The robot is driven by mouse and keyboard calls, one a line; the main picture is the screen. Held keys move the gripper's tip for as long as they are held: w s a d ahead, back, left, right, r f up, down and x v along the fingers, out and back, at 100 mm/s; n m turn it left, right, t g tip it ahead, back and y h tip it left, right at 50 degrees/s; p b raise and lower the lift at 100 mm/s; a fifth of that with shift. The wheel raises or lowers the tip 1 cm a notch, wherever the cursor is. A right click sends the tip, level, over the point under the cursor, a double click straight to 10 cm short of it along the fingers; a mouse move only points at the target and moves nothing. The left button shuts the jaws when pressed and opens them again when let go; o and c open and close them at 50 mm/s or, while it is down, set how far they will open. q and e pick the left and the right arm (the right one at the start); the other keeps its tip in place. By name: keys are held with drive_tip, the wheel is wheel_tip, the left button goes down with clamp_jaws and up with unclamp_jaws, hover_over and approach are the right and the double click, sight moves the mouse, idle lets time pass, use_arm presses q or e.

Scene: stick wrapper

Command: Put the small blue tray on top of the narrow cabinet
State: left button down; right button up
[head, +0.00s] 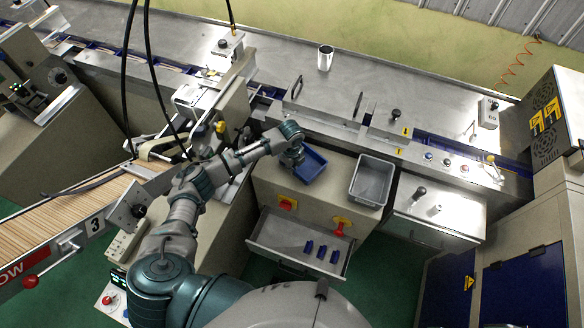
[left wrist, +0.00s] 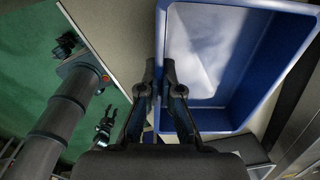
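The small blue tray (head: 313,168) is an open, empty box at the left back of a beige cabinet top (head: 338,182). My left gripper (head: 294,158) is at its left side. In the left wrist view, the fingertips (left wrist: 160,72) are close together at the left wall of the small blue tray (left wrist: 262,95), with the wall seemingly pinched between them. Whether the tray touches the top is hard to tell. A narrower cabinet (head: 455,213) with a shiny metal top stands to the right. My right gripper is not clearly seen.
A grey bin (head: 372,181) sits right of the blue tray. An open drawer (head: 283,241) below holds several small blue pieces. A dark bottle (head: 419,193) and a small pale item stand on the narrower cabinet. A conveyor line (head: 420,150) runs behind.

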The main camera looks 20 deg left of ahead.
use_arm(q)
drive_tip(key=c, duration=1.3)
unclamp_jaws()
drive_tip(key=shift+s+d, duration=0.1)
drive_tip(key=shift+d, duration=0.15)
drive_tip(key=shift+d+r, duration=0.1)
drive_tip(key=shift+d, duration=0.25)
wheel_tip(320, 180, up, 12)
drive_tip(key=shift+a+r+b, duration=0.1)
drive_tip(key=shift+a+b, duration=0.05)
drive_tip(key=shift+b, duration=0.3)
drive_tip(key=shift+a, duration=0.3)
